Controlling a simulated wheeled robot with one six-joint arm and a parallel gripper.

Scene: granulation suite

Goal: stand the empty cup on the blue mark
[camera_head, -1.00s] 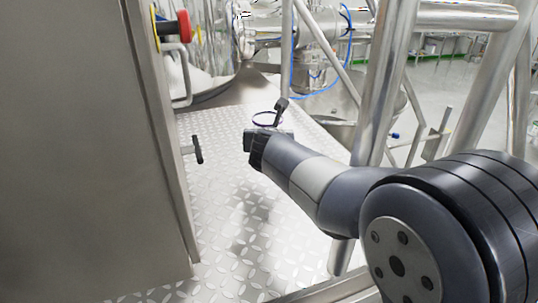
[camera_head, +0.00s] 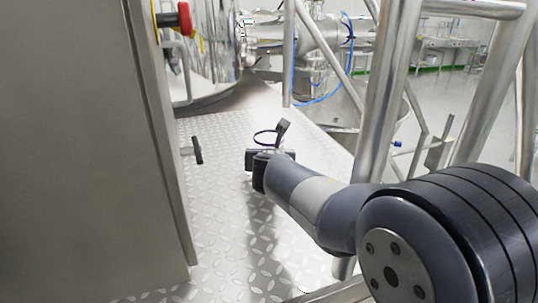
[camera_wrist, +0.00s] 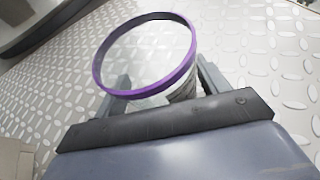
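The cup (camera_wrist: 181,76) is see-through with a purple rim and fills the space between the fingers in the wrist view. Its round opening faces the wrist camera and looks empty. My gripper (camera_wrist: 164,92) is shut on the cup's sides, with one finger on each side. In the head view my gripper (camera_head: 269,150) is near the middle, above the diamond-plate floor, and the cup's dark rim (camera_head: 257,133) shows just above it. The cup's lower part is mostly hidden. I see no blue mark in either view.
A grey steel cabinet (camera_head: 75,150) with a handle (camera_head: 197,150) stands close on the left, with a red knob (camera_head: 184,18) behind it. Steel rails (camera_head: 385,85) stand on the right. The diamond-plate platform (camera_head: 222,215) between them is open.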

